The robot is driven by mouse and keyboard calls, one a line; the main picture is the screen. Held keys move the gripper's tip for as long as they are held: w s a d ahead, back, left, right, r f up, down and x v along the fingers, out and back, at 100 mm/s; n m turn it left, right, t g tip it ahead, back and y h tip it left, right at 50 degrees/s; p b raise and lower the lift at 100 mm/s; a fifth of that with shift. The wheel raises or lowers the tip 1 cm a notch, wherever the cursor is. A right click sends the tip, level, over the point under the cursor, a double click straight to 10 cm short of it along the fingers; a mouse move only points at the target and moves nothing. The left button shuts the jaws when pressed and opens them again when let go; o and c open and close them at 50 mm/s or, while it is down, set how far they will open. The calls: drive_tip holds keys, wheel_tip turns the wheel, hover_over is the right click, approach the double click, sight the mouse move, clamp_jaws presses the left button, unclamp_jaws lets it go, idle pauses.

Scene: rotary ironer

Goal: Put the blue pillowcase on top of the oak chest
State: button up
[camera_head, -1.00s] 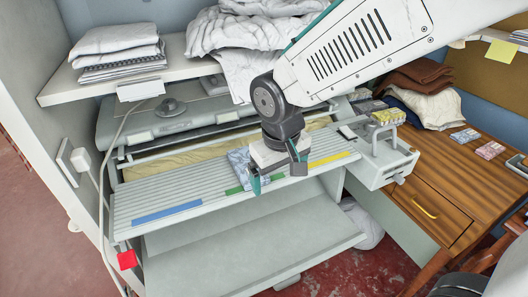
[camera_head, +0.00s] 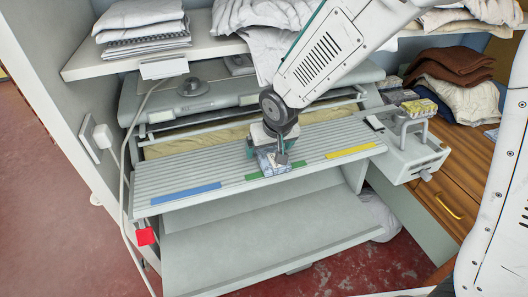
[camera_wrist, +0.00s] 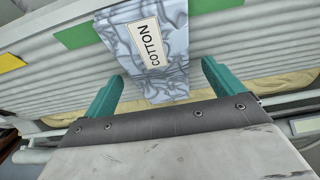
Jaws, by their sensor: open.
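The blue pillowcase (camera_head: 270,167), a small folded cloth with a marbled pattern, lies on the ironer's ribbed board over the green strip. In the wrist view the pillowcase (camera_wrist: 166,68) shows a white COTTON label. My gripper (camera_head: 272,152) is at the pillowcase; in the wrist view my gripper (camera_wrist: 163,88) is open, with one teal finger on each side of the cloth. I cannot tell whether the fingers touch it. The oak chest (camera_head: 467,178) stands at the right, with a yellow handle on its drawer; part of it is hidden by my own body.
The ribbed board (camera_head: 225,172) also carries a blue strip and a yellow strip. A grey control box (camera_head: 412,150) with a raised bar stands between the board and the chest. Folded brown and cream cloths (camera_head: 455,75) lie at the back right. A shelf (camera_head: 215,48) with white linen overhangs the ironer.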

drive_tip(key=shift+f, duration=0.1)
drive_tip(key=shift+c, duration=0.3)
drive_tip(key=c, duration=1.1)
drive_tip(key=shift+a, duration=0.1)
